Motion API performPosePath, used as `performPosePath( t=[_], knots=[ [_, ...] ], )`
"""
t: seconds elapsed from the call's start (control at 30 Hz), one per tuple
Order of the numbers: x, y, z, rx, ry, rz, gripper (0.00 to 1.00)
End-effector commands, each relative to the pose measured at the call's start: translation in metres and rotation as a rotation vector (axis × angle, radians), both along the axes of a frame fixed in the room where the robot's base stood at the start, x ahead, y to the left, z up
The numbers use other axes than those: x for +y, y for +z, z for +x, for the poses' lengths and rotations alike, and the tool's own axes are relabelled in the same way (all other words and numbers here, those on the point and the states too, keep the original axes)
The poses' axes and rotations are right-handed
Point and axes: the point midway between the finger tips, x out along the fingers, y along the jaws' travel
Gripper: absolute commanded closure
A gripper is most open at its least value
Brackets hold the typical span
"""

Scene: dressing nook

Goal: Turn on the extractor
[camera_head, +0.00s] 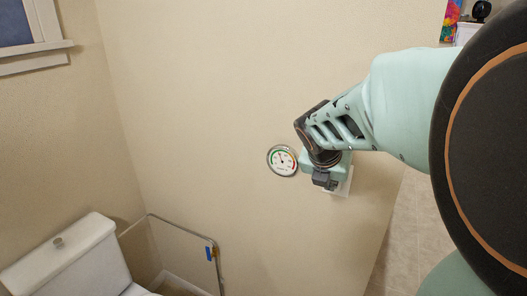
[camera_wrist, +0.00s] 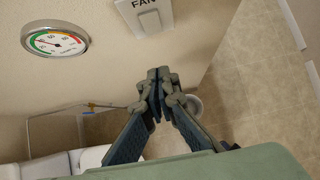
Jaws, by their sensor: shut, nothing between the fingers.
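The extractor switch is a white wall plate marked "FAN" (camera_wrist: 147,14), at the top edge of the wrist view and partly cut off. It has a rocker in it; whether that is on or off I cannot tell. In the head view the plate (camera_head: 343,184) shows only in part, behind my gripper. My gripper (camera_wrist: 157,76) is shut and empty, its fingertips close together just below the plate in the wrist view. In the head view my gripper (camera_head: 328,181) is in front of the plate. Whether it touches the plate or wall I cannot tell.
A round dial gauge (camera_head: 282,160) is on the wall left of the switch; it also shows in the wrist view (camera_wrist: 55,39). A white toilet (camera_head: 75,262) stands at lower left. Tiled floor (camera_wrist: 255,90) lies at right.

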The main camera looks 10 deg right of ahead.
Motion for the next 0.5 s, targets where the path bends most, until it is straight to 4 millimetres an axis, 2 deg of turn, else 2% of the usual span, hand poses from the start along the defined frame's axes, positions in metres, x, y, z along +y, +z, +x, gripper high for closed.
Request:
performPosePath(
  t=[0.13,0.27,0.5],
  knots=[
    [-0.001,-0.004,0.002,0.0,-0.001,0.001,1.0],
    [-0.006,-0.016,0.009,0.001,-0.002,0.002,1.0],
    [-0.022,-0.055,0.032,0.003,-0.002,0.003,1.0]
  ],
)
